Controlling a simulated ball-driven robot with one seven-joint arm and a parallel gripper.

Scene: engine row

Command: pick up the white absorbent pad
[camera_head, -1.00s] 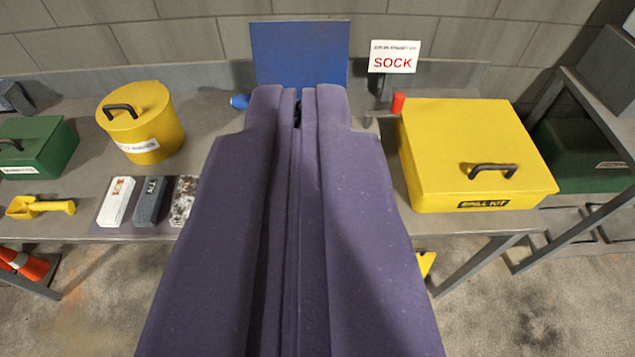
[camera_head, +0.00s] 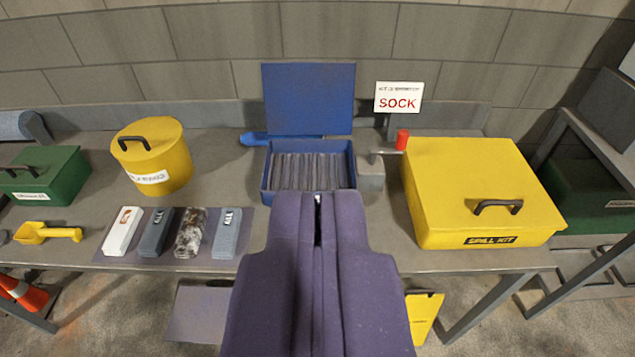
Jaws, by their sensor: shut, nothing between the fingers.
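The white absorbent pad (camera_head: 122,231) appears to be the white block with a small brownish label. It lies at the left end of a row on a dark mat (camera_head: 88,254) near the bench's front edge. Beside it lie a dark grey block (camera_head: 156,232), a mottled brown-and-white block (camera_head: 191,233) and a blue-grey block (camera_head: 227,233). My gripper (camera_head: 318,198) is shut and empty, well to the right of the white pad and just in front of the open blue box (camera_head: 349,165). My purple arm hides part of the bench.
The blue box holds grey folded sheets. A yellow lidded bucket (camera_head: 155,157) stands behind the blocks, with a yellow scoop (camera_head: 47,233) and green case (camera_head: 45,177) at left. A yellow spill kit (camera_head: 478,190) and a SOCK sign (camera_head: 399,97) are at right.

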